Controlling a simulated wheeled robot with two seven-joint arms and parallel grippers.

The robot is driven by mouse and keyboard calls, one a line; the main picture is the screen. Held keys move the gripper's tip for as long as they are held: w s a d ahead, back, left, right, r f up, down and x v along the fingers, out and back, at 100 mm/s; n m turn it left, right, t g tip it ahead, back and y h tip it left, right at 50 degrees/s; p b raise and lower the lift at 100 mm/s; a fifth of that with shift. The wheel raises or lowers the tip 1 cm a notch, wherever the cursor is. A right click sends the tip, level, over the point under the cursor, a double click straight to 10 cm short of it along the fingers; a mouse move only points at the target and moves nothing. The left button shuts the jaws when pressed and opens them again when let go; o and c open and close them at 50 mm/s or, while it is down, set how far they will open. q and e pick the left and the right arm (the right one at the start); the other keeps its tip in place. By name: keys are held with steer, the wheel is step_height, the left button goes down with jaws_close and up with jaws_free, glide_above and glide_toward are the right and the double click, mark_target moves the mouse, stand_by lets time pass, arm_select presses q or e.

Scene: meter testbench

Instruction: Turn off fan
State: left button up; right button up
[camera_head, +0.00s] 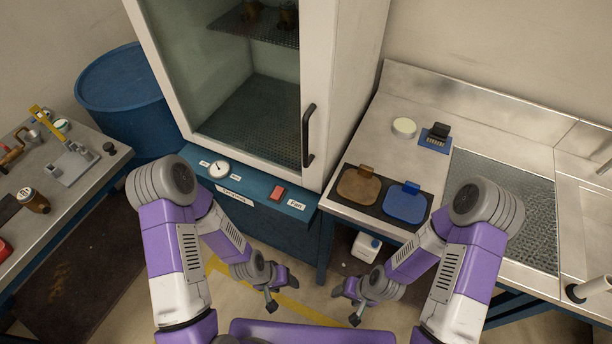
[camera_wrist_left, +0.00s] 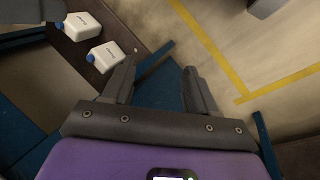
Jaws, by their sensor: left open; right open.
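The red fan switch (camera_head: 278,193) sits on the blue front panel of the cabinet, just left of a white label reading "Fan" (camera_head: 296,204). A round white dial (camera_head: 219,169) is further left on the same panel. My left gripper (camera_head: 281,294) is below the panel, apart from the switch, and is open and empty. The switch is not seen in the left wrist view.
The white cabinet has a black door handle (camera_head: 308,136). A metal workbench (camera_head: 400,88) on the right holds a brown pad (camera_head: 358,185) and a blue pad (camera_head: 405,203). White jugs (camera_wrist_left: 104,57) stand low down. A blue drum (camera_head: 124,95) stands left.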

arm_select(q)
steer(key=w+r+m+t+b, duration=0.1)
steer(key=w+r+m, duration=0.25)
steer(key=w, duration=0.75)
steer(key=m+t+y+b, duration=0.2)
steer(key=m+t+y, duration=0.1)
glide_toward(277, 193)
steer(key=shift+w+a+f, duration=0.1)
steer(key=shift+w+f, duration=0.1)
steer(key=shift+f, duration=0.1)
steer(key=b+x, duration=0.1)
steer(key=x, duration=0.5)
steer(key=shift+f+b, duration=0.3)
steer(key=shift+b, duration=0.05)
